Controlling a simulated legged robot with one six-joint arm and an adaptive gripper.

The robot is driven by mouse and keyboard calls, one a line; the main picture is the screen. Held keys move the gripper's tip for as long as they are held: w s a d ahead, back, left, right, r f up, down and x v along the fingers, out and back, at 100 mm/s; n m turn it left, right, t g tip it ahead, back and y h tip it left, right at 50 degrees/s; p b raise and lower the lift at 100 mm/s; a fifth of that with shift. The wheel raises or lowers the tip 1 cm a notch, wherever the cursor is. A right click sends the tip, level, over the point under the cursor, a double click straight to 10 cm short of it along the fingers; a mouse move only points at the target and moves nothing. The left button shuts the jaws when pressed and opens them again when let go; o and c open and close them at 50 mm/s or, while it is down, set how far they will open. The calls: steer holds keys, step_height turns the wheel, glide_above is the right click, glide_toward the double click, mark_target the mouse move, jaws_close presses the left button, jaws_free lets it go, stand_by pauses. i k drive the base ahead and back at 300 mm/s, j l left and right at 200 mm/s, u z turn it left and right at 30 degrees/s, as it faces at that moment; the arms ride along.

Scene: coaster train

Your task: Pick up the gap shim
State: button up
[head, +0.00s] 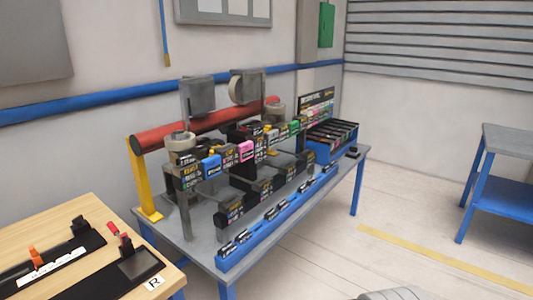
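I cannot single out the gap shim at this size; many parts here are small. A grey-topped table with blue legs (208,262) carries a long red tube (200,122) on a yellow stand (143,178). Below the tube is a row of dark labelled blocks, with a blue one (210,165) and a pink one (246,151) among them. A blue rail (260,238) along the table's front edge holds several small dark pieces. My gripper is not in view.
A wooden bench (70,230) at the lower left carries dark trays with orange and red pieces. A blue rack with dark slots (322,150) stands at the table's far end. Another blue-legged table (508,140) is at right.

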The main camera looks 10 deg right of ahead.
mark_target(188, 159)
steer(key=i+l+u, duration=0.3)
steer(key=i+l, duration=0.3)
steer(key=l, duration=0.15)
steer(key=i+l+u, duration=0.5)
steer(key=l, duration=0.2)
steer(key=l+u, duration=0.3)
steer(key=i+l+u, duration=0.6)
steer(key=i, duration=0.15)
steer(key=i+u, duration=0.2)
steer(key=i, duration=0.35)
